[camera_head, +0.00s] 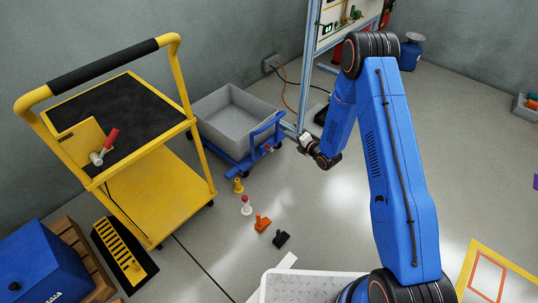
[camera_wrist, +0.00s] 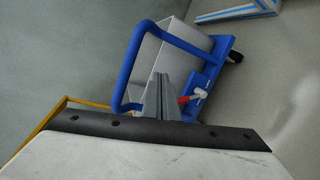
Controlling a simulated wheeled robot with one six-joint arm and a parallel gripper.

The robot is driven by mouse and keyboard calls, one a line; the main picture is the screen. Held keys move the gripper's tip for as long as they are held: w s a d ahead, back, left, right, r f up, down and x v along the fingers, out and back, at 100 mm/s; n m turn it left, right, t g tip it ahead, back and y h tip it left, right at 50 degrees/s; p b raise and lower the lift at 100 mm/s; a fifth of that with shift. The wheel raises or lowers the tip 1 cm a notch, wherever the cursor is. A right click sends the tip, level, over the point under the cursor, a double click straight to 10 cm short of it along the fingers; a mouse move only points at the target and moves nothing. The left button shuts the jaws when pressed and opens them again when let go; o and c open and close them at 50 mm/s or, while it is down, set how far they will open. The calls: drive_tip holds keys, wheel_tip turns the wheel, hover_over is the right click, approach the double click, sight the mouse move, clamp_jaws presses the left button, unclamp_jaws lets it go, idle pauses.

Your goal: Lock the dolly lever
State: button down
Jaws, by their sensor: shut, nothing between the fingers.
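The blue dolly (camera_head: 262,150) stands on the floor near the back wall with a grey bin (camera_head: 236,118) on it. Its lever (camera_head: 267,148) shows as a small red spot at the dolly's front. In the wrist view, the lever (camera_wrist: 196,96) has a red grip and a pale metal part, on a blue plate beside the push handle (camera_wrist: 130,62). My gripper (camera_head: 287,127) is shut and empty near the dolly's handle. In the wrist view, my grey fingers (camera_wrist: 162,80) appear just left of the red grip; I cannot tell if they touch it.
A yellow cart (camera_head: 165,195) with another red-handled lever (camera_head: 107,145) stands at left. A workbench frame (camera_head: 309,70) rises behind my arm.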

drive_tip(key=n+y, duration=0.2)
approach(268, 147)
wheel_tip(268, 147, up, 3)
drive_tip(key=w+d, duration=0.1)
drive_tip(key=s+a+f+n+y, duration=0.1)
drive_tip(key=s+f+n+y, duration=0.1)
drive_tip(key=s+f, duration=0.4)
drive_tip(key=shift+s+f+n, duration=0.3)
drive_tip(key=shift+s+f, duration=0.05)
drive_tip(key=shift+f, duration=0.65)
drive_tip(key=shift+w+a, duration=0.1)
drive_tip(key=shift+a, duration=0.15)
drive_tip(key=w+a+r, duration=0.2)
drive_tip(key=w+a, duration=0.4)
drive_tip(key=w, duration=0.3)
drive_tip(key=shift+w, duration=0.2)
drive_tip(key=shift+r, duration=0.1)
